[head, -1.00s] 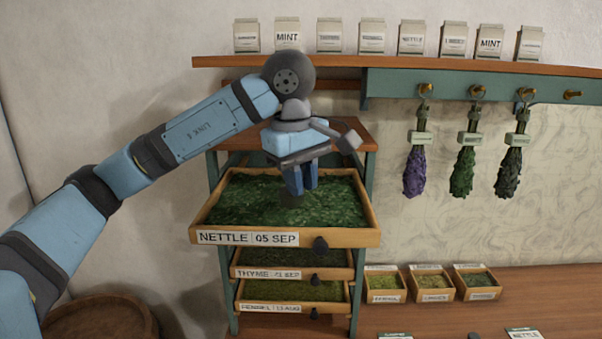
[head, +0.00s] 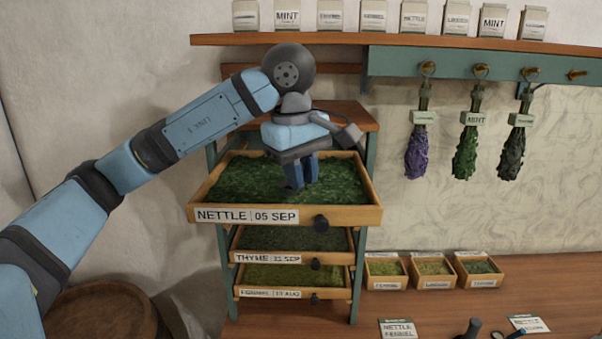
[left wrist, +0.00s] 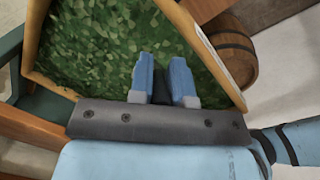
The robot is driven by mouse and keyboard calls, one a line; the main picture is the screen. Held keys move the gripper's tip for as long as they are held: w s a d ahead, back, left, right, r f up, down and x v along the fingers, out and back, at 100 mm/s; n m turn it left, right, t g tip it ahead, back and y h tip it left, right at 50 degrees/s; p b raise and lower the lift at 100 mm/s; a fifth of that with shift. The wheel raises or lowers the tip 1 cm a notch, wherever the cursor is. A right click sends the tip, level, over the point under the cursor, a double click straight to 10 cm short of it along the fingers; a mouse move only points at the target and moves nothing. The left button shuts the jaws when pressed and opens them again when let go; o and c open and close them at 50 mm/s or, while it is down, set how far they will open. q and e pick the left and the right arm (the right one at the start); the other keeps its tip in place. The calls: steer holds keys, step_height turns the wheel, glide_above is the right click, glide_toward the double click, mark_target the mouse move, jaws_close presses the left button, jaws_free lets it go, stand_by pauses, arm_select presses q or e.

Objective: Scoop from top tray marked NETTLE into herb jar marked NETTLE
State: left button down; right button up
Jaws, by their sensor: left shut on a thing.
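The top tray marked NETTLE (head: 345,214) is pulled out at the front of the rack and full of green leaf; its label reads NETTLE 05 SEP. My left gripper (head: 299,187) points down over the tray, its blue fingertips at or just above the leaf. It is shut on a narrow dark thing, probably the scoop's handle (left wrist: 160,90), seen between the fingers in the left wrist view. The scoop's bowl cannot be made out. No herb jar is clearly in view.
Below are trays marked THYME (head: 275,258) and apparently FENNEL (head: 270,294). Small boxes (head: 430,284) stand on the wooden counter (head: 400,304). Cards, one reading NETTLE FENNEL (head: 398,328), and dark object tops (head: 472,328) show at the bottom edge. Bundles hang right.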

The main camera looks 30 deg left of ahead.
stand_by(0.5)
arm_select(q)
steer(key=shift+s+a, duration=0.1)
steer(key=shift+a, duration=0.05)
steer(key=shift+s+a+b, duration=0.5)
steer(key=shift+s+a, duration=0.05)
steer(key=shift+a, duration=0.35)
steer(key=shift+r+p, duration=0.9)
steer(key=shift+r, duration=0.45)
step_height(320, 180, up, 3)
steer(key=p, duration=0.2)
steer(key=shift+r+p, duration=0.1)
steer(key=shift+p, duration=0.2)
